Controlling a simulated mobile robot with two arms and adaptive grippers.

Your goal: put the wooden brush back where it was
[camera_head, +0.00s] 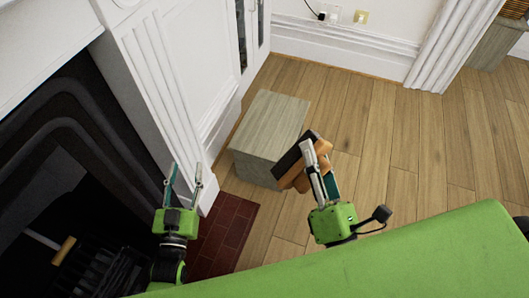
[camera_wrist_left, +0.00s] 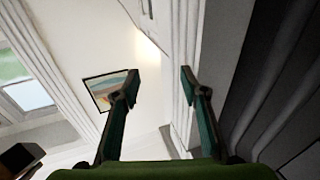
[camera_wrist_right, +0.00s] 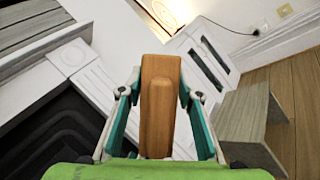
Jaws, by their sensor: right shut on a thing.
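The wooden brush (camera_head: 291,179) is orange-brown with a dark side, held in the air in the head view. In the right wrist view its wooden body (camera_wrist_right: 160,105) stands upright between the fingers. My right gripper (camera_head: 318,160) is shut on it, and its fingers partly cover the brush in the head view. The brush appears in front of the near right side of a pale wooden block in the head view. My left gripper (camera_head: 184,168) is open and empty near the fireplace edge. Its spread fingers also show in the left wrist view (camera_wrist_left: 160,76).
The pale wooden block (camera_head: 272,122) stands on the floor beside the white fireplace surround (camera_head: 165,85). A dark fireplace opening is at left, with a red tiled hearth (camera_head: 222,232) in front. A green surface (camera_head: 430,255) spans the lower right. Wooden floor lies clear at right.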

